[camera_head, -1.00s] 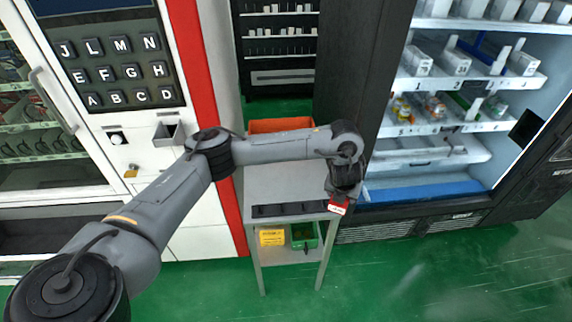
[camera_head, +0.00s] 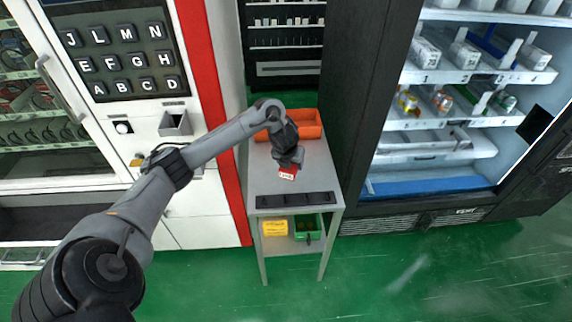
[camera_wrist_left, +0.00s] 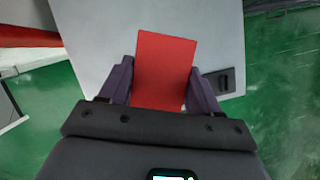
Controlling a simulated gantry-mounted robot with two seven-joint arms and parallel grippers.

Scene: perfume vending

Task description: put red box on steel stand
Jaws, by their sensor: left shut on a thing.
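The red box (camera_head: 288,172) has a white label on one face. It is held by my left gripper (camera_head: 289,163), which is shut on it. In the left wrist view the red box (camera_wrist_left: 165,68) sits between the two fingers of the gripper (camera_wrist_left: 160,85). The grey steel stand (camera_head: 268,184) is below the box; its top also shows in the left wrist view (camera_wrist_left: 100,30). The box appears over the stand's top, and I cannot tell whether it touches. My right gripper is not in view.
An orange bin (camera_head: 306,125) is at the back of the stand. A black strip (camera_head: 296,200) lies along its front edge. Yellow (camera_head: 275,228) and green (camera_head: 308,227) bins sit on the lower shelf. Vending machines stand on both sides. The stand's middle is mostly clear.

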